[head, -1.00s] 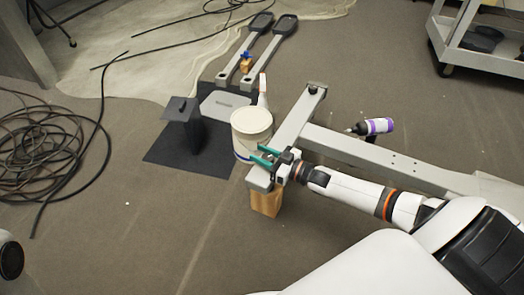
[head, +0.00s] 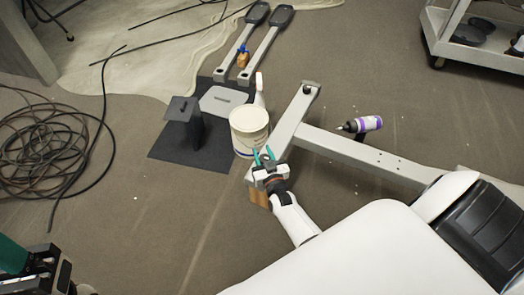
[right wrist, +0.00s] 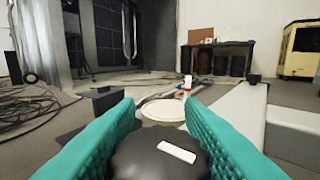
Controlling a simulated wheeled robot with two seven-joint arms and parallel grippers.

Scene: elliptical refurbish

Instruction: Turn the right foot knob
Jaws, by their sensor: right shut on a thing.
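The right foot knob (right wrist: 160,155) is round and black with a scalloped edge and a white bar mark, tilted slightly down to the right. It sits on the near end of the grey frame's crossbar (head: 292,122). My right gripper (head: 264,158) is shut on it, and its teal fingers flank the knob in the right wrist view (right wrist: 160,128). The gripper hides the knob in the head view. Part of my left gripper (head: 14,256) shows at the lower left corner, away from the frame; its fingers are cut off.
A wooden block (head: 260,197) is under the crossbar's near end. A white bucket (head: 248,138) stands close to the left of the gripper. A cart (head: 470,45) stands at upper right.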

